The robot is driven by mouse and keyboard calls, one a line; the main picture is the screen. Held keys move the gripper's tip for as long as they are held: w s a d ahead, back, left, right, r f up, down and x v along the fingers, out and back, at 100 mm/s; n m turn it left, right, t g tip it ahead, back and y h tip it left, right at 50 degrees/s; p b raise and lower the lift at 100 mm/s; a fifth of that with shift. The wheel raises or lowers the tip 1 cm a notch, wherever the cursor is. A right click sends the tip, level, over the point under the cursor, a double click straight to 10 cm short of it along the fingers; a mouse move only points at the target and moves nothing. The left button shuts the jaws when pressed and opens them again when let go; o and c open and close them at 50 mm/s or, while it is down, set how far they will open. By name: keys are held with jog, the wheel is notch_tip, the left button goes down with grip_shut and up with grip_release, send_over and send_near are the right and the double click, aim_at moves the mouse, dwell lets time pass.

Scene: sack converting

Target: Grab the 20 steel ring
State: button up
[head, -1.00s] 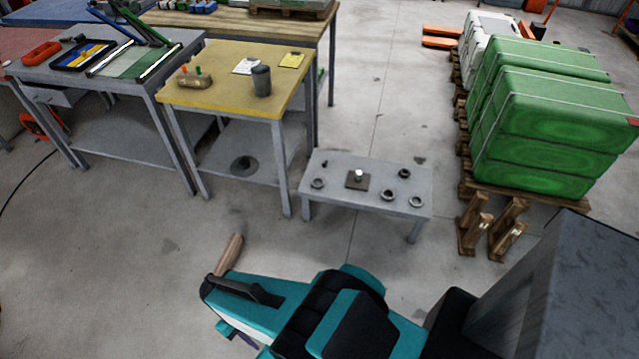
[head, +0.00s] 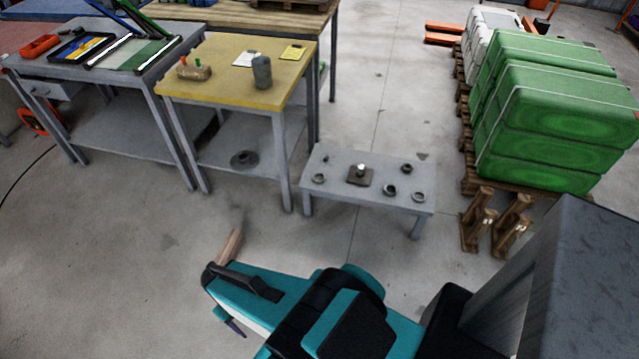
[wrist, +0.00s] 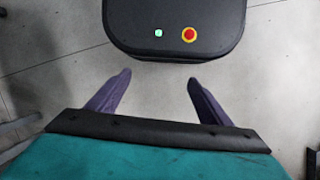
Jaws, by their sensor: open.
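Several small ring-shaped parts lie on a low grey table in the head view: a ring at the left (head: 319,178), a ring at the front (head: 390,190), a ring at the front right (head: 417,197) and a darker ring at the back right (head: 406,168). No size marks can be read, so I cannot tell which is the 20 steel ring. My gripper (wrist: 160,78) is open and empty in the wrist view, its purple fingers apart over bare floor. In the head view my arm is in front of the low table, well short of the rings.
The low grey table (head: 340,191) also bears a dark square plate with a bright knob (head: 360,175). A yellow-topped table (head: 225,85) stands behind left. Green sacks (head: 555,110) on a pallet and wooden brackets (head: 478,222) stand right.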

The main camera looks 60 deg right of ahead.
jog(key=w+d+f+m+t+h+b, duration=0.25)
jog(key=w+d+f+t+b, duration=0.25)
jog(key=w+d+f+b, duration=0.85)
jog(key=w+d+f+m+t+h+b, duration=0.1)
jog(key=w+d+f+m+t+b, duration=0.2)
jog(key=d, duration=0.6)
jog(key=w+d+f+t+h+b, duration=0.1)
jog(key=w+d+b, duration=0.3)
jog(key=d, duration=0.6)
jog(key=m+t+h+b, duration=0.45)
jog(key=h+b, duration=0.35)
jog(key=b, duration=1.3)
send_near(321, 190)
notch_tip(321, 190, up, 2)
jog(key=d+n, duration=0.1)
jog(key=d, duration=0.1)
jog(key=shift+w+a+r+t, duration=0.1)
jog(key=shift+w+a+t, duration=0.2)
jog(key=shift+t, duration=0.15)
jog(key=shift+b+x, duration=0.85)
jog(key=shift+x, duration=3.45)
